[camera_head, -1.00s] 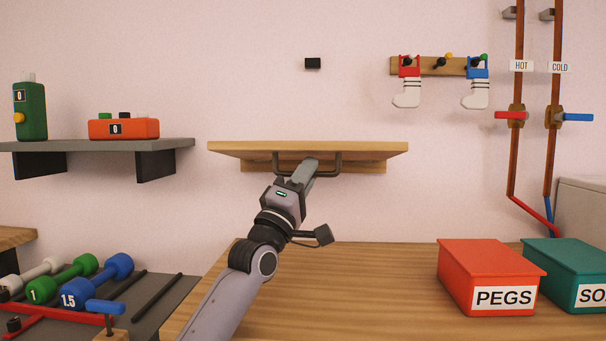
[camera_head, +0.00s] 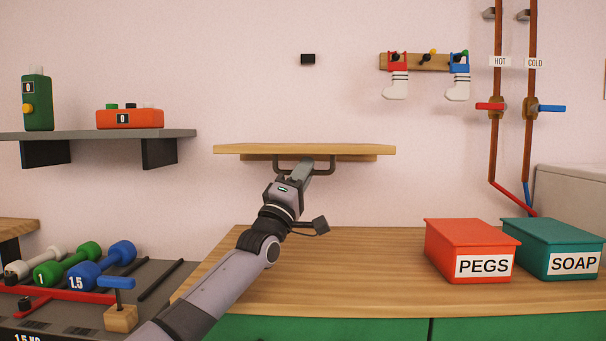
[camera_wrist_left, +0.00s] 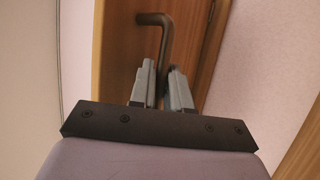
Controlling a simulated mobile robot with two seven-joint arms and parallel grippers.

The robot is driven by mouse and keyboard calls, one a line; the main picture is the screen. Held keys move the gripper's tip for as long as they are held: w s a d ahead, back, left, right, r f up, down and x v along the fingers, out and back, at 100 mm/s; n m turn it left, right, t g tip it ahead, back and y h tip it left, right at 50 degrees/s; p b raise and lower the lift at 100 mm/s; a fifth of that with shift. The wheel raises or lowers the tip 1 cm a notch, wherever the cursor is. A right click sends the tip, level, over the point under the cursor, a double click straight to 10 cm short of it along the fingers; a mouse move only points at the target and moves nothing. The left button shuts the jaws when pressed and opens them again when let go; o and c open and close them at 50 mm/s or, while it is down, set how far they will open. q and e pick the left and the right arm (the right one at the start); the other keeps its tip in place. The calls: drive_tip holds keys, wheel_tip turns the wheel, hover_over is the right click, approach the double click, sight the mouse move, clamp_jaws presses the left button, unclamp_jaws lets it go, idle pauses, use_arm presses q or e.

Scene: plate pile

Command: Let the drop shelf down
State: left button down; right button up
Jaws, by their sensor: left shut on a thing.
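The drop shelf (camera_head: 350,150) is a pale wooden board on the pink wall, seen nearly edge-on and about level. A dark bar handle (camera_head: 331,167) hangs under its front edge, and it also shows in the left wrist view (camera_wrist_left: 167,22). My left gripper (camera_head: 307,166) is at the left part of this handle. In the left wrist view its fingers (camera_wrist_left: 163,85) stand on both sides of the bar and are shut on it. The fingers hide part of the handle. My right gripper is not in view.
A wooden counter (camera_head: 340,290) lies below, with a red PEGS box (camera_head: 450,240) and a teal SOAP box (camera_head: 530,240) at right. A grey shelf (camera_head: 100,134) is at left above dumbbells (camera_head: 85,273). The counter's middle is clear. Pipes (camera_head: 498,150) run down the right wall.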

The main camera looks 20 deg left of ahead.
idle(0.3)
use_arm(q)
drive_tip(key=c, duration=1.4)
unclamp_jaws()
drive_tip(key=shift+d, duration=0.1)
drive_tip(key=shift+c, duration=0.2)
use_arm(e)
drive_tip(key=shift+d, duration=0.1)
